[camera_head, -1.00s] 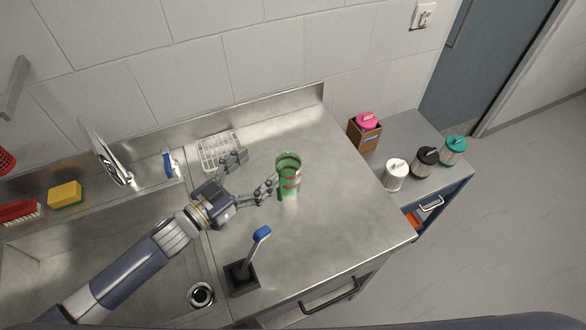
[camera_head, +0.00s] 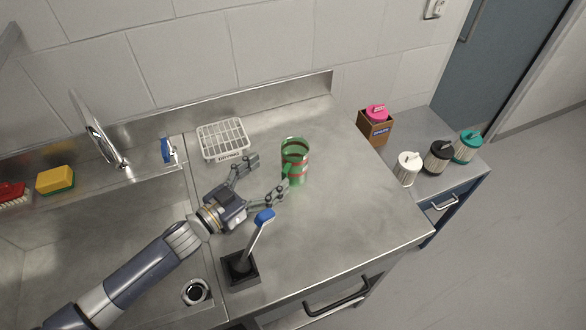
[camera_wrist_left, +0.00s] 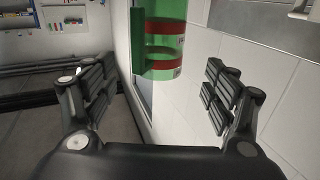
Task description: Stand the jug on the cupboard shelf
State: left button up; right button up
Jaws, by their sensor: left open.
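The jug (camera_head: 296,161) is green with red bands and stands upright on the steel counter, its handle turned towards my left gripper. My left gripper (camera_head: 270,178) is open, just to the left of the jug, with its fingers pointing at it. In the left wrist view the jug (camera_wrist_left: 166,38) hangs at the top middle, with its handle in front, between and beyond the open fingers (camera_wrist_left: 158,90). The jug looks free of the fingers. The cupboard shelf cannot be made out for certain. My right gripper is not in view.
A brush in a black holder (camera_head: 241,268) stands in front of my left gripper. A white wire drying rack (camera_head: 223,139) lies behind it. The sink is at the left. A lower cabinet at the right carries several lidded jars (camera_head: 409,168) and a box (camera_head: 375,128).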

aim_at(285, 161)
pick_arm(q)
jog(key=x, duration=0.3)
jog(key=shift+w+d+r, duration=0.1)
jog(key=shift+w+d, duration=0.15)
jog(key=shift+d, duration=0.05)
jog(key=shift+w+d+p, duration=0.4)
jog(key=shift+p, duration=0.05)
jog(key=x, duration=0.4)
jog(key=shift+w+d+p, duration=0.15)
jog(key=shift+p, duration=0.2)
jog(key=c, duration=1.2)
